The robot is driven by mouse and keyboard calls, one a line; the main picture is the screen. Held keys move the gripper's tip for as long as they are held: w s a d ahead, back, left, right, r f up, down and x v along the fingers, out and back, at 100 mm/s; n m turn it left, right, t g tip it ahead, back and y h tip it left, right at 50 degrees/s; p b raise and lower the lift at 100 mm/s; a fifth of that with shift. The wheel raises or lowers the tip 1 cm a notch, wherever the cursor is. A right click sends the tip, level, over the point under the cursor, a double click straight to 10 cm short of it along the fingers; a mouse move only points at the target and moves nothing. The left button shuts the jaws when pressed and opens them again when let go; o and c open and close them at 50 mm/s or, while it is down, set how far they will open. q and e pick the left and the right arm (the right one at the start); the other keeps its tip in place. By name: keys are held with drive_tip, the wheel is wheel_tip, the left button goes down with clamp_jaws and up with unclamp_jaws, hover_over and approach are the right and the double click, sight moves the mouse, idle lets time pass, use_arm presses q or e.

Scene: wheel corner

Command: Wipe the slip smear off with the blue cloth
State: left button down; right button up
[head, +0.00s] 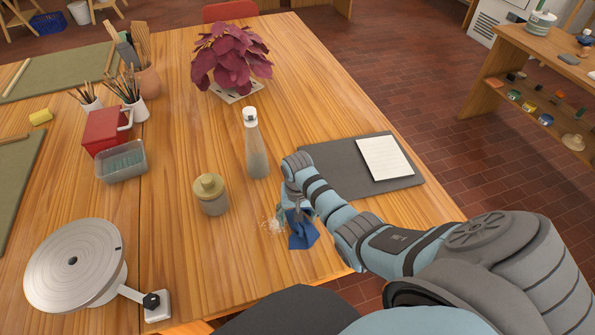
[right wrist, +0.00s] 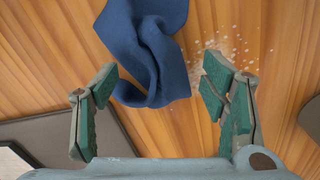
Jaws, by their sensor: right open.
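The blue cloth (head: 302,231) lies crumpled on the wooden table near its front edge. In the right wrist view the cloth (right wrist: 150,55) lies ahead of my fingers, its near fold reaching between the fingertips. The slip smear (head: 272,224) is a pale speckled patch just left of the cloth; it also shows in the right wrist view (right wrist: 222,55), right beside the cloth. My right gripper (right wrist: 158,82) is open, above the cloth, with a finger on either side of its near end. In the head view my wrist partly hides the cloth. My left gripper is not in view.
A lidded jar (head: 210,195) and a glass bottle (head: 255,150) stand left of and behind my right gripper. A dark board (head: 330,160) with a white notepad (head: 384,158) lies to the right. A turntable wheel (head: 75,262) stands at the left front.

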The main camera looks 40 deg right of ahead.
sight(298, 225)
drive_tip(key=shift+f, duration=0.1)
drive_tip(key=shift+f+b, duration=1.05)
drive_tip(key=shift+f, duration=0.4)
drive_tip(key=shift+s+r, duration=0.1)
drive_tip(key=shift+r, duration=0.1)
drive_tip(key=c, duration=0.5)
drive_tip(key=shift+a, duration=0.15)
drive_tip(key=c, duration=0.9)
drive_tip(key=shift+s+f, duration=0.1)
drive_tip(key=shift+s, duration=0.05)
clamp_jaws()
